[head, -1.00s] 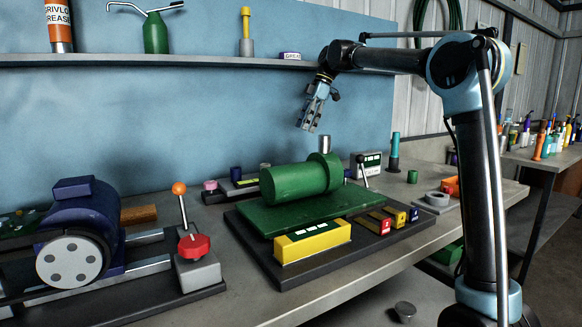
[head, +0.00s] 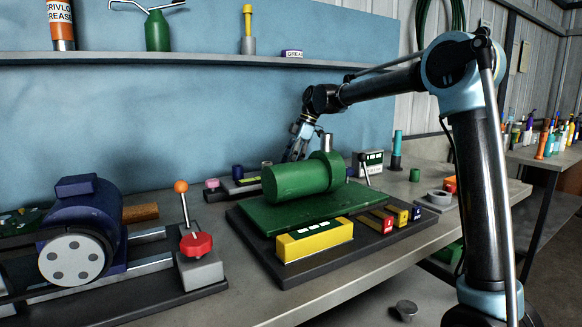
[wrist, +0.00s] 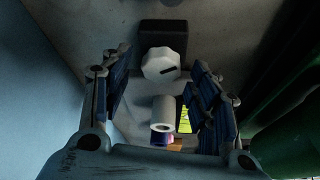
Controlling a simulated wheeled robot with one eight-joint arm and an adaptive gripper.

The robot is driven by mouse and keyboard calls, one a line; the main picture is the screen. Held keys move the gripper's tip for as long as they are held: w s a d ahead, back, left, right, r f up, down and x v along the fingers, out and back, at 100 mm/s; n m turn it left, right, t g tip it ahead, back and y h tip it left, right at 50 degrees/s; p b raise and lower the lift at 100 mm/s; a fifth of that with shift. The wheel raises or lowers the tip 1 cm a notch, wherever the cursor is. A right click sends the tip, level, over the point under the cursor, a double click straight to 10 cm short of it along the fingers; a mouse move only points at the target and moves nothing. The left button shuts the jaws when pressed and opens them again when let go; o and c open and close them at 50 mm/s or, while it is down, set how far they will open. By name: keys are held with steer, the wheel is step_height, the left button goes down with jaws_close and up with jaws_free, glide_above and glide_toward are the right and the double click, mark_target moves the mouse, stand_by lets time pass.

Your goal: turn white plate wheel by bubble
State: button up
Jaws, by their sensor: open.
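In the wrist view a white faceted wheel (wrist: 161,66) with a dark mark on its face sits against a dark block (wrist: 163,36). It lies ahead, between my spread fingers, and neither finger touches it. A white cylinder (wrist: 164,113) shows nearer, with a yellow-green strip (wrist: 185,120) beside it that may be the bubble; I cannot tell. My gripper (wrist: 160,80) is open and empty. In the head view my gripper (head: 294,150) points down behind the green cylinder (head: 298,181), which hides this white wheel.
The green cylinder stands on a green plate (head: 260,216) in front of my gripper. A blue motor (head: 85,215) with a white disc (head: 71,259) is at left. The blue wall (head: 150,120) is close behind; a shelf (head: 200,59) runs above.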

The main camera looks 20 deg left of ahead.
steer(key=shift+s+a+f, duration=0.1)
steer(key=shift+a+f, duration=0.05)
steer(key=shift+f, duration=0.4)
steer(key=c, duration=1.1)
steer(key=shift+o, duration=0.2)
steer(key=shift+a, duration=0.1)
steer(key=shift+m, duration=0.3)
steer(key=m+t, duration=0.1)
steer(key=m, duration=0.1)
steer(key=m+t+y, duration=0.1)
steer(key=m, duration=0.2)
steer(key=shift+s+r, duration=0.1)
steer(key=shift+m+t, duration=1.1)
steer(key=shift+m, duration=1.4)
